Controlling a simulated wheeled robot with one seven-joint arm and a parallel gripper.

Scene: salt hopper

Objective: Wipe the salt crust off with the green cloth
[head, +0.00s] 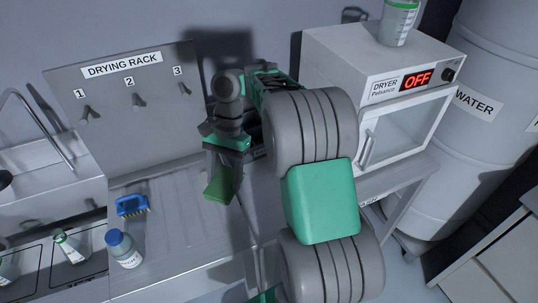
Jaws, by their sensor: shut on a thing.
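The green cloth (218,187) hangs below my gripper (222,163) in the head view. My gripper is shut on the cloth and holds it over the ribbed grey drainboard (176,187), in front of the drying rack. The gap between cloth and board is hard to judge. My arm hides much of the area right of the cloth. I cannot make out a salt crust or a hopper in this view.
The drying rack (128,88) has three empty pegs. A white dryer (385,75) reading OFF stands right, with a green-lidded container (398,22) on top. A water barrel (480,115) stands beyond.

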